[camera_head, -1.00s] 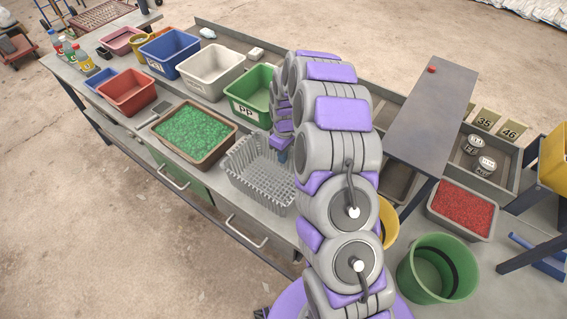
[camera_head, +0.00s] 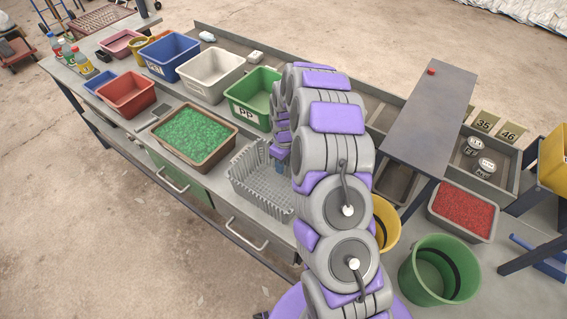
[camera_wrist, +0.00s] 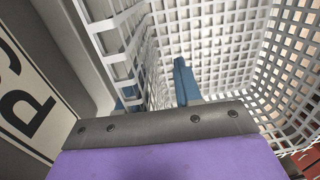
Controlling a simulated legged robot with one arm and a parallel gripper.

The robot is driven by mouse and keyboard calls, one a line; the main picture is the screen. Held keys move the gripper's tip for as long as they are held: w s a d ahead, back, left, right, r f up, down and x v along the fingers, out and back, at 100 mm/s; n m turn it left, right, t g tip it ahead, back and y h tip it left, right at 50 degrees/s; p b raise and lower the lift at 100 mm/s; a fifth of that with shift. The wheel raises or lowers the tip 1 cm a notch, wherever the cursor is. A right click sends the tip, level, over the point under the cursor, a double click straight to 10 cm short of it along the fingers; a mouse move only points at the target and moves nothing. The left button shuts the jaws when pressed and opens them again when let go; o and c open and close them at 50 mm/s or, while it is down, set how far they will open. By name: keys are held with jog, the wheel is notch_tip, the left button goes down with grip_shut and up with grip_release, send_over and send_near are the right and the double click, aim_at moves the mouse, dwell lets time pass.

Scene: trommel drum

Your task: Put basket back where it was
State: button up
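The light grey slatted basket (camera_head: 250,178) stands upright on the bench in the head view, right of the tray of green granules. My gripper (camera_head: 279,158) is low at its far right side, partly hidden by my arm. In the wrist view, the basket's lattice wall (camera_wrist: 225,55) fills much of the picture. My two blue fingers (camera_wrist: 158,88) are apart, with a lattice wall running between them and a visible gap. Neither finger clearly presses on the wall. My arm hides the basket's right end in the head view.
The green PP bin (camera_head: 238,108) stands close behind the basket; its label (camera_wrist: 28,105) is near my gripper in the wrist view. The brown tray of green granules (camera_head: 160,143) is left of the basket. A green bucket (camera_head: 415,285) and red-granule tray (camera_head: 436,216) are at the right.

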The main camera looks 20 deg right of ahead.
jog(key=shift+d, duration=0.1)
jog(key=shift+d+r, duration=0.2)
jog(key=shift+r, duration=0.3)
jog(key=r, duration=0.3)
jog(key=r+p, duration=0.1)
jog(key=r, duration=0.3)
jog(key=r+p, duration=0.1)
jog(key=r, duration=0.3)
jog(key=shift+w+d, duration=0.1)
jog(key=shift+w, duration=0.15)
jog(key=s+a+r+m, duration=0.2)
jog(key=s+a+r, duration=0.1)
jog(key=s+r, duration=0.65)
jog(key=s+a+r+m, duration=0.1)
jog(key=s+a+r, duration=0.4)
jog(key=s, duration=0.8)
jog(key=s+d+r+m+g, duration=0.1)
jog(key=s+m, duration=0.3)
jog(key=s, duration=1.4)
jog(key=shift+r, duration=0.7)
jog(key=shift+d, duration=0.1)
